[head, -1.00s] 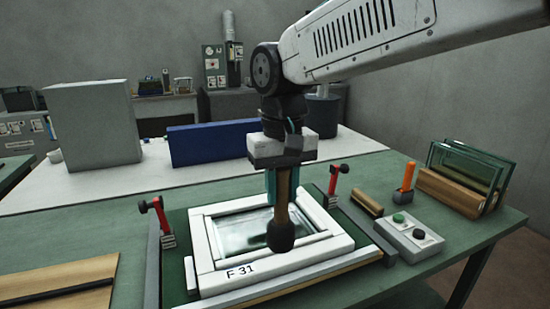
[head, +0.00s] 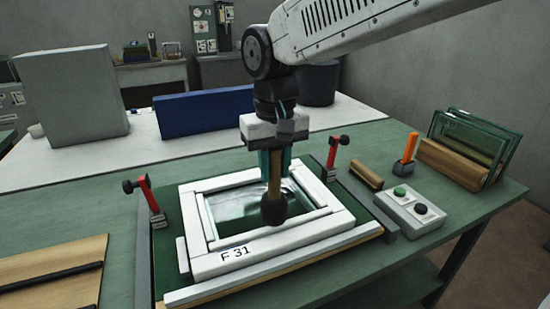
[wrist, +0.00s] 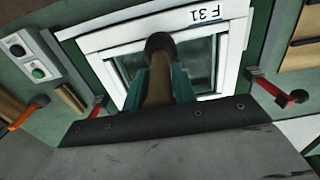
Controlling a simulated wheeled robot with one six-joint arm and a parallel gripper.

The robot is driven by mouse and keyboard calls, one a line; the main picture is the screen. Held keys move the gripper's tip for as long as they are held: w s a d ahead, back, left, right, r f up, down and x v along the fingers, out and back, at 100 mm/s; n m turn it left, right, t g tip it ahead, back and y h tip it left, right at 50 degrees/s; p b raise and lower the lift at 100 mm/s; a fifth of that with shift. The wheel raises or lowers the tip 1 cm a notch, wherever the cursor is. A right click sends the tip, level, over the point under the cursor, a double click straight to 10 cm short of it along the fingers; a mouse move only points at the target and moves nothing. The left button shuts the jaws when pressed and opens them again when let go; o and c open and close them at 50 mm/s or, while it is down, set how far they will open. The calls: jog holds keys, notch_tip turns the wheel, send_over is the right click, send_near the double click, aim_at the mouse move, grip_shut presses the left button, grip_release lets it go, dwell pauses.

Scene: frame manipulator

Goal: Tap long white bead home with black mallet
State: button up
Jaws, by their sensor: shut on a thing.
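My gripper (head: 275,170) is shut on the wooden handle of the black mallet (head: 274,208). The mallet hangs head down over the glass area of the white frame. In the wrist view the mallet head (wrist: 160,43) shows between the teal fingers, over the pane. The white frame (head: 215,264), marked F 31, lies on the green bench fixture. White bead strips line the glass (head: 230,205) inside the frame; a long strip (head: 290,229) shows along the near side. I cannot tell from here how deep it sits. Part of the glass is hidden behind the mallet.
Red clamps stand at the left (head: 150,198) and right (head: 333,155) of the fixture. A button box (head: 409,211), an orange-handled tool (head: 409,148) and a rack of glass panes (head: 470,145) are on the right. A wooden board with a dark strip (head: 60,275) lies at the left.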

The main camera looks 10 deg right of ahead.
dwell(0.4)
jog(key=shift+f, duration=1.15)
jog(key=shift+r, duration=0.1)
jog(key=shift+r, duration=2.45)
